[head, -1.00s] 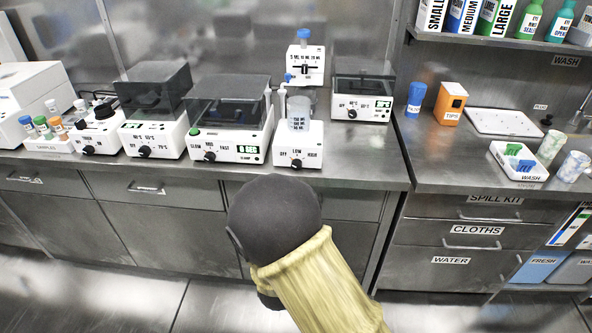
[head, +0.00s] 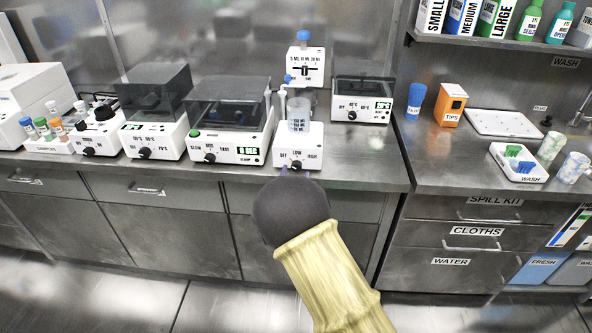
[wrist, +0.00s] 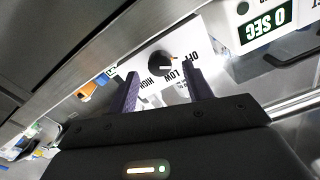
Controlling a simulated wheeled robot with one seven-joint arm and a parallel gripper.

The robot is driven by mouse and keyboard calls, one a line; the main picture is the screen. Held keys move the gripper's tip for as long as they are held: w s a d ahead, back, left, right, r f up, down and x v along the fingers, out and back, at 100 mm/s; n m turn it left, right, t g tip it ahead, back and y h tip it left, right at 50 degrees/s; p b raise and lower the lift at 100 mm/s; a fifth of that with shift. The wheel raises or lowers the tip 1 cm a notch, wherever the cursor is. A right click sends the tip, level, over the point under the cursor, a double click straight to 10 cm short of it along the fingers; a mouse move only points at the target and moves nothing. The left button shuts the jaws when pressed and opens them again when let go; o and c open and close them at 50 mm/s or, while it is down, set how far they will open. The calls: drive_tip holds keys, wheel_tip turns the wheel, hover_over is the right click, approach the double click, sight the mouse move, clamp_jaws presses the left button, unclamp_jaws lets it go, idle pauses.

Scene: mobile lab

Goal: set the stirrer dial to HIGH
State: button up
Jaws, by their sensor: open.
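The stirrer (head: 312,141) is a white unit on the bench with a clear beaker (head: 299,115) on it. Its front has a black dial (head: 297,165) and the labels OFF, LOW and HIGH. My gripper (wrist: 161,75) is open and empty. Its two purple fingers are apart and point at the stirrer front, with the dial between and a little beyond the tips. In the head view my arm hides most of the gripper; a purple fingertip shows just below the dial.
Another dial unit (head: 362,101) is at the back right. The bench front edge (head: 350,186) runs below the dial. Floor in front is clear.

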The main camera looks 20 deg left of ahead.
drive_tip(key=shift+x, duration=1.55)
drive_tip(key=shift+c, duration=0.4)
drive_tip(key=c, duration=0.9)
